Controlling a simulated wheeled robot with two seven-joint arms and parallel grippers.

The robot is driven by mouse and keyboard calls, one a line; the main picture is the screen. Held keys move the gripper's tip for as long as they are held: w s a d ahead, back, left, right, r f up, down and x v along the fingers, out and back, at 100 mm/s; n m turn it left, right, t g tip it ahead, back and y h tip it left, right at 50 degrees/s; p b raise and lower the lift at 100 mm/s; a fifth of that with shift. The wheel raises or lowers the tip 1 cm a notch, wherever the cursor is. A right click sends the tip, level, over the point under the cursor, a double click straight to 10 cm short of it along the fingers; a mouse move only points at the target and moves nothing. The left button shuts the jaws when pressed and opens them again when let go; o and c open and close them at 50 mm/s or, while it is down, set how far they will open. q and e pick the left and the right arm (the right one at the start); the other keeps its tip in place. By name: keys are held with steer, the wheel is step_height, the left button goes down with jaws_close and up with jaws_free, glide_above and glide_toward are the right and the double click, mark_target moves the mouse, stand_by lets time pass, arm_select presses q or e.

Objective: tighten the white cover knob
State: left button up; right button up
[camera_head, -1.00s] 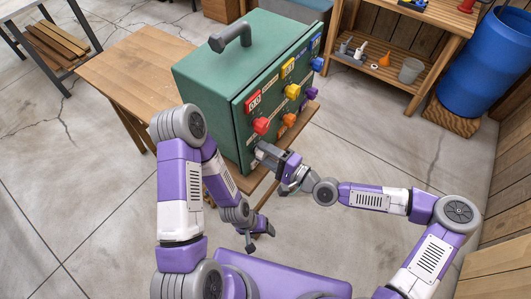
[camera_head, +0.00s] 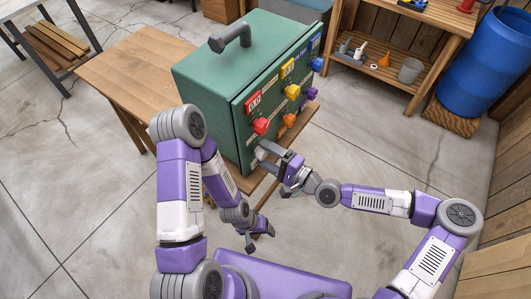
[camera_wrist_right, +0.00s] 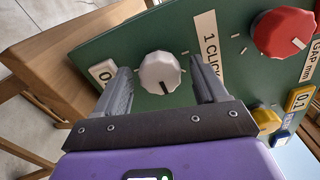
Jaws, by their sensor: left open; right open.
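The white knob (camera_wrist_right: 161,72) sits on the green panel (camera_wrist_right: 225,85) and shows in the right wrist view, with a dark mark on its lower side. My right gripper (camera_wrist_right: 160,88) is open, with one finger on each side of the knob and visible gaps between. In the head view my right gripper (camera_head: 262,154) is at the lower front of the green box (camera_head: 207,84), and little of the white knob can be made out there. My left gripper (camera_head: 260,238) is open and empty, low in front of the wooden table, away from the box.
A red knob (camera_wrist_right: 284,34) and a yellow knob (camera_wrist_right: 266,120) are near the white knob. Blue, orange and purple knobs are farther along the panel. The box stands on a wooden table (camera_head: 140,66). A shelf (camera_head: 400,75) and a blue barrel (camera_head: 486,68) stand at the right.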

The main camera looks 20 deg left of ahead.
steer(key=v, duration=0.7)
stand_by(0.5)
steer(key=s+d+f+n+g+h+p, duration=0.1)
steer(key=s+f+g+h, duration=0.15)
steer(key=s+f, duration=0.35)
steer(key=s+d+f+n+g+h+p, duration=0.1)
steer(key=s+f+g+h, duration=0.2)
steer(key=f, duration=0.6)
steer(key=s+d+f+n+h+b, duration=0.1)
steer(key=s+d+f+h, duration=0.3)
steer(key=d+f+h, duration=0.3)
steer(key=d+f, duration=0.3)
steer(key=d, duration=0.3)
steer(key=shift+f+n+b, duration=0.3)
steer(key=shift+b, duration=0.1)
steer(key=shift+a, duration=0.1)
